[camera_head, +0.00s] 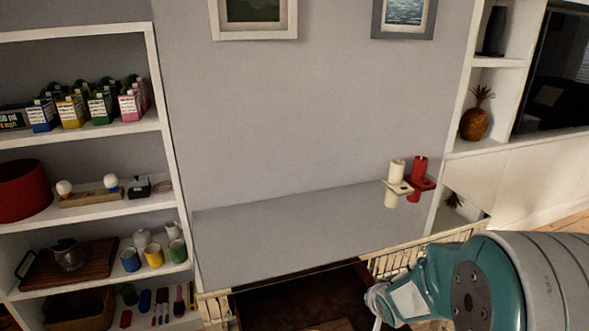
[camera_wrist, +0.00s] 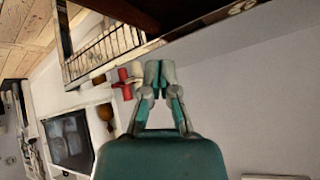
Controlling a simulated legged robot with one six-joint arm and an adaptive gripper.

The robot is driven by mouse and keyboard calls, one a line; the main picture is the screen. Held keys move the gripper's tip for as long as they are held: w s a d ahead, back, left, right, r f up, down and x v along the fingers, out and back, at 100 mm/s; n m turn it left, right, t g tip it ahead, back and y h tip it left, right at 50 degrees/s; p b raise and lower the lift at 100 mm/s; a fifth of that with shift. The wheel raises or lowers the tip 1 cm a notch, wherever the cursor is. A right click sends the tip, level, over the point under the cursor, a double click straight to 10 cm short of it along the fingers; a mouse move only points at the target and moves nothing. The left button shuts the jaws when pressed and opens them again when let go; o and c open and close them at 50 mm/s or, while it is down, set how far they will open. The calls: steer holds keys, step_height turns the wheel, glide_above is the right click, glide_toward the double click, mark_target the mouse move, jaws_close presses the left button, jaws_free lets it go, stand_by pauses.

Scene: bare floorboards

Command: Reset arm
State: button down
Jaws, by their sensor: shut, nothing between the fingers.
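My gripper (camera_wrist: 153,74) shows in the middle of the wrist view. Its two fingers are together at the tips, with nothing between them. The fingertips appear near the candles in that picture, but I cannot tell the distance.
A white shelf unit (camera_head: 90,136) with cartons and cups stands at left. A pineapple ornament (camera_head: 476,120) sits at right.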

steer(key=s+r+n+g+h, duration=0.1)
steer(key=s+r+h, duration=0.1)
steer(key=s+r, duration=1)
steer(key=s+a+r+n+y, duration=0.1)
steer(key=s+r, duration=0.2)
steer(key=s, duration=0.3)
steer(key=s+a+r+n+g, duration=0.1)
steer(key=s+a+r, duration=0.1)
steer(key=s, duration=0.5)
steer(key=shift+a+r+g+y, duration=0.3)
steer(key=shift+r+y, duration=0.1)
steer(key=shift+r, duration=0.15)
